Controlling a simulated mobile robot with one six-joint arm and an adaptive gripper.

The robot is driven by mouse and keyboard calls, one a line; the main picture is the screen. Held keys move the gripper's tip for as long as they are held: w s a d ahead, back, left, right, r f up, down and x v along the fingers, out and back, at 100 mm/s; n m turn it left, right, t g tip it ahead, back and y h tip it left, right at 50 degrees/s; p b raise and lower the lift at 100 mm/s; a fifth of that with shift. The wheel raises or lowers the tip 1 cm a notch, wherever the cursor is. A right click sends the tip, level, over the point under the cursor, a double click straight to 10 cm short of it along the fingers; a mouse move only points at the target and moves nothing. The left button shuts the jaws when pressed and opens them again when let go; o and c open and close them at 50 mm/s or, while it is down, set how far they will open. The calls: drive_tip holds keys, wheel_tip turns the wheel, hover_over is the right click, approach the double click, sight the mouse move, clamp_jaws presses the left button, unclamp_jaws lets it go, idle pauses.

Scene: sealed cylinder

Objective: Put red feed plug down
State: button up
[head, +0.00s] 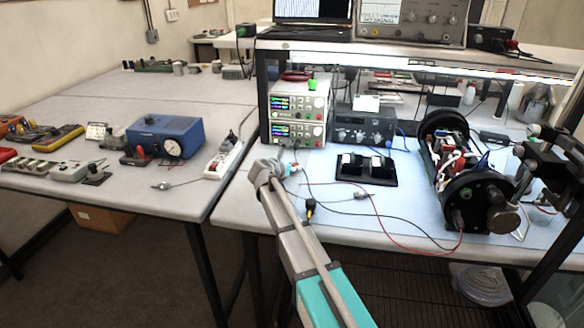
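My gripper (293,170) is at the end of my arm, low over the front of the right-hand bench, in front of the power supply. It is small and partly hidden by my wrist, so its fingers and any red plug between them cannot be made out. A thin red lead (385,222) runs from near my gripper across the bench to the near end of the black cylinder (480,200). A black plug with a yellow part (310,208) lies to the right of my arm near the bench edge. A small grey connector (362,195) lies in the middle.
The power supply (297,112) with lit displays stands behind my gripper, with a dark grey instrument (362,128) beside it. A black tray (366,170) lies in front of them. A white power strip (224,158) and blue box (166,135) are on the left bench.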

drive_tip(key=shift+o, duration=0.2)
drive_tip(key=shift+r, duration=0.25)
drive_tip(key=shift+r+p, duration=0.45)
drive_tip(key=shift+p, duration=0.2)
drive_tip(key=p+v, duration=0.4)
drive_tip(key=v, duration=0.8)
drive_tip(key=shift+f+p, duration=0.1)
drive_tip(key=shift+p, duration=0.2)
